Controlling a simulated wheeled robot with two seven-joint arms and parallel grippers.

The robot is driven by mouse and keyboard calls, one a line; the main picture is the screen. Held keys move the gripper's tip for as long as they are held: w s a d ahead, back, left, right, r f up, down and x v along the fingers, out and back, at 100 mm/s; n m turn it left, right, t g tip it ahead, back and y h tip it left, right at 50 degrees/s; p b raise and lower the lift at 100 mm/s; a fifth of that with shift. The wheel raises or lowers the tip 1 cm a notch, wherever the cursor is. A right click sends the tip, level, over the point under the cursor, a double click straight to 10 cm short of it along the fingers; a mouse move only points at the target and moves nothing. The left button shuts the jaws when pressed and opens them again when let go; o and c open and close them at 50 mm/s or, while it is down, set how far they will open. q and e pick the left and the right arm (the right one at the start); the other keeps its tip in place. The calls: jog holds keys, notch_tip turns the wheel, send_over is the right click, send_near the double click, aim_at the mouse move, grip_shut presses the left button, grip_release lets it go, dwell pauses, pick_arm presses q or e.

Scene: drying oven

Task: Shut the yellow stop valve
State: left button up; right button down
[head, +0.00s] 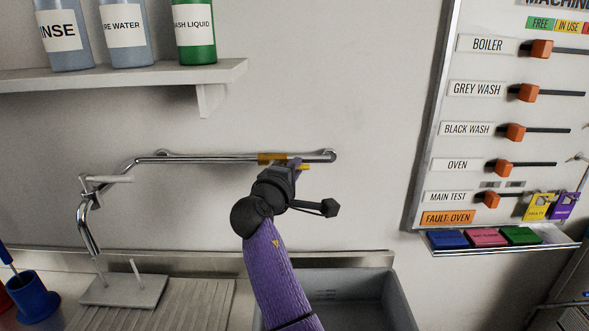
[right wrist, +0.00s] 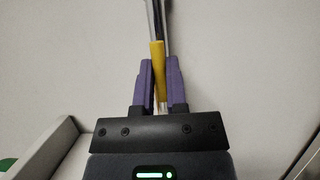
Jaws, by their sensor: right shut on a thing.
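The yellow stop valve's handle (right wrist: 157,53) stands between the two purple fingers of my right gripper (right wrist: 159,72), which is shut on it. Chrome pipe shows beyond the handle in the right wrist view. In the head view my right gripper (head: 297,165) is at the right part of the chrome wall pipe (head: 210,159), and a small yellow end of the handle (head: 304,167) shows beside the fingers. An orange-yellow band (head: 271,158) is around the pipe just left of the fingers. The gripper hides part of the valve. My left gripper is not in view.
A shelf (head: 150,76) with bottles juts out above the pipe. A grey sink (head: 345,290) lies below my right arm. A tap (head: 88,215) is at left, above a drainboard. A machine board (head: 480,120) with orange sliders hangs at right. The wall around the gripper is bare.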

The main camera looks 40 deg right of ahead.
jog(key=shift+f, duration=0.1)
jog(key=shift+w+a+f+m+y+p, duration=0.1)
jog(key=shift+f+m+y+p, duration=0.3)
jog(key=shift+m, duration=0.55)
jog(key=shift+w+a+f+m+y+p, duration=0.2)
jog(key=shift+f+m+y, duration=0.3)
jog(key=shift+m, duration=0.5)
jog(key=shift+a+f+m+y+p, duration=0.1)
jog(key=shift+f+m+y+p, duration=0.35)
jog(key=shift+m, duration=0.5)
jog(key=c, duration=0.7)
grip_release()
jog(key=shift+r, duration=0.1)
jog(key=shift+o, duration=0.2)
